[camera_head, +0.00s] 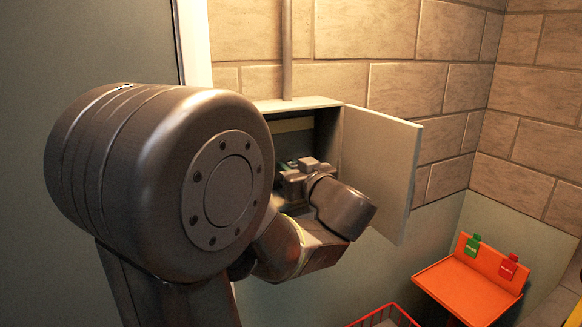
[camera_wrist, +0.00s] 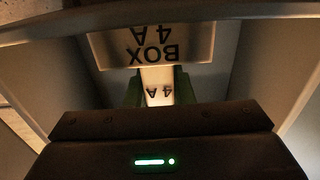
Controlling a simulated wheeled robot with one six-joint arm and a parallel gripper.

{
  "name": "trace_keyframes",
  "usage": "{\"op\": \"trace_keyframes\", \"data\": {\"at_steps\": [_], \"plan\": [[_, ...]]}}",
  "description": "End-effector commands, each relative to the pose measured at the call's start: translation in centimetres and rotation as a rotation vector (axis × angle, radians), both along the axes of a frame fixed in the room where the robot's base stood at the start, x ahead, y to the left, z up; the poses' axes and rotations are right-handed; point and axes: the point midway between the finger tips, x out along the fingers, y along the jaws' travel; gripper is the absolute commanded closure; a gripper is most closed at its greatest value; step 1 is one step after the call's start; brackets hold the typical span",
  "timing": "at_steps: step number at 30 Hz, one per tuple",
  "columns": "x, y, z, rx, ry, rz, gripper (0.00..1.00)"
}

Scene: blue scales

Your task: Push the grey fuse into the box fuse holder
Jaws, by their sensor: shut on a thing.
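The open wall box (camera_head: 295,104) holds the front of my gripper (camera_head: 290,168) in the head view; my arm hides much of the box inside. In the wrist view, a light label (camera_wrist: 112,50) reads "BOX 4 A" upside down on the box's back. Just below it in the picture is the fuse (camera_wrist: 158,88), whose pale face reads "4 A". Dark green parts flank the fuse; I cannot tell whether they are fingers or holder. My gripper (camera_wrist: 158,100) is shut on the fuse. The fuse holder's contact with it is hidden.
The box door (camera_head: 382,165) stands open to the right of my wrist. An orange stand (camera_head: 468,288) at lower right carries a green tag (camera_head: 472,246) and a red tag (camera_head: 508,267). A red wire basket (camera_head: 385,314) is at the bottom. A pipe (camera_head: 287,50) rises above the box.

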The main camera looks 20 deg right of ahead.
Motion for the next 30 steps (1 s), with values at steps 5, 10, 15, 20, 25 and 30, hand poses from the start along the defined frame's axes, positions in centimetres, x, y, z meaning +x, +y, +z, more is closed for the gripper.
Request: {"op": "trace_keyframes", "data": {"at_steps": [5,10,15,20,25,30], "plan": [[0.0,0.0,0.0,0.000,0.000,0.000,1.00],[0.0,0.0,0.0,0.000,0.000,0.000,1.00],[0.0,0.0,-0.2,0.000,0.000,0.000,1.00],[0.0,0.0,-0.6,-0.001,0.000,0.000,1.00],[0.0,0.0,-0.9,-0.001,0.000,0.000,1.00],[0.0,0.0,-1.2,0.000,0.000,0.000,1.00]]}}
